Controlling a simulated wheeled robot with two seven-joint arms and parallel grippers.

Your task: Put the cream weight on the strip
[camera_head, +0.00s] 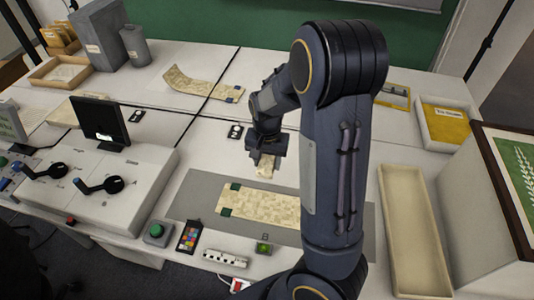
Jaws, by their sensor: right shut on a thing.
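My right gripper (265,155) is shut on a small cream block, the cream weight (266,168), and holds it above the table near the far edge of the grey mat (184,205). A flat mottled cream strip (265,207) lies on the mat, with dark green pieces (226,211) at its left end. My right arm hides the strip's right part. The weight appears just beyond the strip in the picture; its height above the table is hard to tell. My left gripper is not in view.
Another curled strip (190,84) lies farther back. A console with a dark screen (100,120) stands at left. A long cream tray (408,230) lies at right, beside a framed fern picture (515,165). A green button (156,231), colour card (189,236) and power strip (225,258) line the front edge.

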